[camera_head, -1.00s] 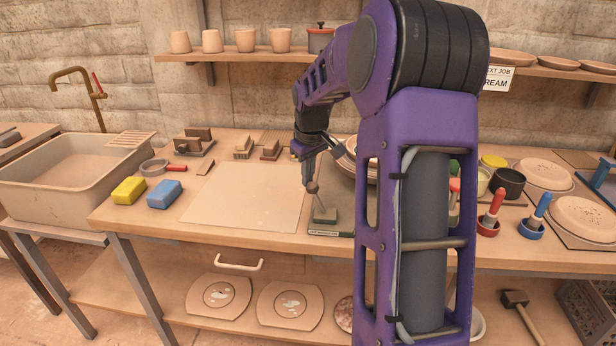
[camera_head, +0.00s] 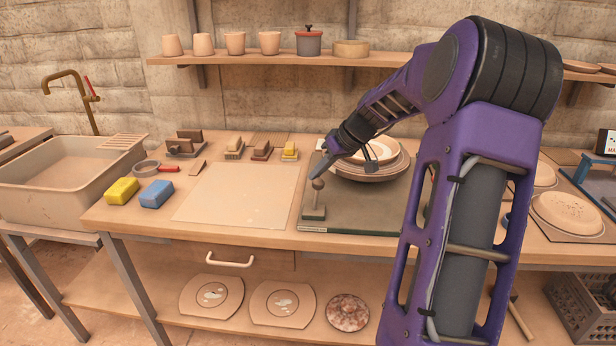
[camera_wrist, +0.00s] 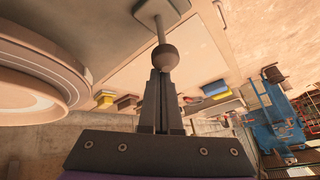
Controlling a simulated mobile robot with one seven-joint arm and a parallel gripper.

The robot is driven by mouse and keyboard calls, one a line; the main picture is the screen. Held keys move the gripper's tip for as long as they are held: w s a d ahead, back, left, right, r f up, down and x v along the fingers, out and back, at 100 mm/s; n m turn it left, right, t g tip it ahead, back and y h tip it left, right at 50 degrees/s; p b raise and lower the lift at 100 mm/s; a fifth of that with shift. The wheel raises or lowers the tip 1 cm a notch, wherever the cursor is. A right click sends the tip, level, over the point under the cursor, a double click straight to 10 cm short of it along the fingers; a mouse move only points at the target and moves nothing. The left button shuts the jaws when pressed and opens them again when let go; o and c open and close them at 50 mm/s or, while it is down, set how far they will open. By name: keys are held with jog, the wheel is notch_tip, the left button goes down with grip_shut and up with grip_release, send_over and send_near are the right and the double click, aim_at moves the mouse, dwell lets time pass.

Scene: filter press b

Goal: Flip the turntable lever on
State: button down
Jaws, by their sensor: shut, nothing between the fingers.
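The lever (camera_head: 314,198) stands on a small green-grey base (camera_head: 314,213) at the front left of the dark turntable board. It has a round brown knob and now stands nearly upright, leaning slightly right. My gripper (camera_head: 314,176) is shut and empty, with its tips at the knob. In the wrist view, my shut fingers (camera_wrist: 160,74) point at the knob (camera_wrist: 165,57), touching it or very close. The turntable (camera_head: 370,172) with its round pale rims is behind and right of the lever, partly hidden by my arm. Its round edge also shows in the wrist view (camera_wrist: 78,88).
A pale board (camera_head: 235,197) lies left of the lever. Yellow (camera_head: 121,191) and blue (camera_head: 157,194) sponges lie near the sink (camera_head: 65,172). Several brushes and blocks stand behind. A shelf (camera_head: 270,56) with cups runs above.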

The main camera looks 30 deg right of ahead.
jog(key=shift+d, duration=0.1)
jog(key=shift+s, duration=0.1)
jog(key=shift+d+r+p, duration=0.1)
jog(key=shift+r+p, duration=0.45)
jog(key=shift+r, duration=0.25)
